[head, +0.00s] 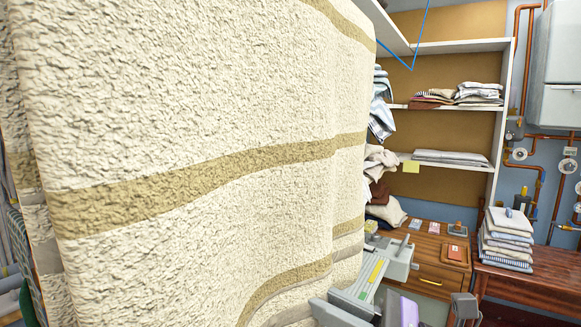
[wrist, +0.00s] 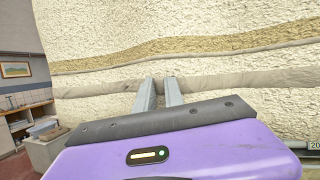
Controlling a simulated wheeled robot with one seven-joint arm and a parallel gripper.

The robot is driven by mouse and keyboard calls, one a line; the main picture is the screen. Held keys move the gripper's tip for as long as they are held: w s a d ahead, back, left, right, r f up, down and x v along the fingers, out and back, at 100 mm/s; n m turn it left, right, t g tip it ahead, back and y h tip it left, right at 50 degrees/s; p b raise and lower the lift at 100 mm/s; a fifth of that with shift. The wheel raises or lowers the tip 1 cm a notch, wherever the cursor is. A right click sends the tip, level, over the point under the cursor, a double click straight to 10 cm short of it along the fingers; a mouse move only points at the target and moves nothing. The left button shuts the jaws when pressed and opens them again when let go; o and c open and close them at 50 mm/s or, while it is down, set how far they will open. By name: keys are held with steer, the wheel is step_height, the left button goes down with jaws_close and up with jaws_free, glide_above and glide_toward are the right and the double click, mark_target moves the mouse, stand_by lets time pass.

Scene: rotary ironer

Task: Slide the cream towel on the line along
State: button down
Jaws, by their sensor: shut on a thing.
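The cream towel (head: 190,110) with tan stripes hangs very close and fills the left and middle of the head view. It also fills most of the wrist view (wrist: 230,72) as a broad, slightly curved sheet. My gripper (wrist: 159,82) shows in the wrist view with its two grey fingers close together at the towel's lower striped part. It is shut on the towel, and the fingertips are partly lost against the cloth. A short bit of blue line (head: 411,69) shows at the top of the head view. The towel's upper edge is out of view.
Behind on the right are shelves (head: 447,107) with folded cloths and a wooden drawer unit (head: 430,283). A folded pile (head: 507,242) sits on a dark red-brown table (head: 530,287). Copper pipes and a grey boiler (head: 560,75) are on the far right wall.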

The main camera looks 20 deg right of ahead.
mark_target(270, 312)
steer(key=shift+s+a, duration=0.75)
steer(key=shift+a, duration=0.3)
steer(key=shift+s+a, duration=0.75)
steer(key=shift+a, duration=0.25)
steer(key=s+a, duration=0.3)
steer(key=a, duration=0.2)
steer(key=shift+s, duration=0.25)
steer(key=shift+s, duration=0.1)
steer(key=shift+s+a+p, duration=0.55)
steer(key=shift+a+p, duration=0.05)
steer(key=shift+a, duration=0.2)
steer(key=shift+s+a+p, duration=0.55)
steer(key=shift+a, duration=0.2)
steer(key=shift+s+a+p, duration=0.55)
steer(key=shift+a+p, duration=0.05)
steer(key=shift+a, duration=0.2)
